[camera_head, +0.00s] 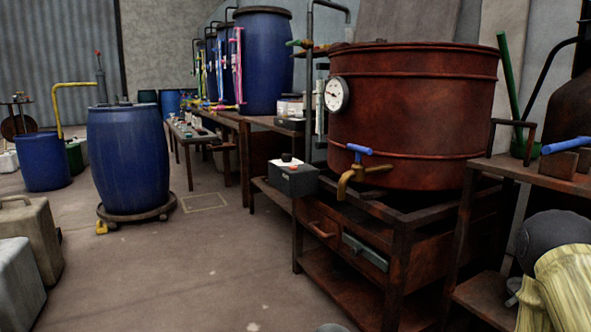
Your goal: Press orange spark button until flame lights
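A small grey control box (293,181) stands on the bench left of the big rust-red vat (410,115). On its top are a black knob (286,157) and, close to it, a small orange-red button (293,166). The button is too small to tell whether it is pressed. The vat sits on a rusty metal stand (400,235). No flame is visible, and the space under the vat is mostly hidden by the stand's frame. My gripper is not in view.
A brass tap (350,178) with a blue handle sticks out of the vat's front. A round dial (337,94) is on its left side. A blue barrel (128,160) stands on a wheeled dolly at left. Open floor (200,260) lies before the stand.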

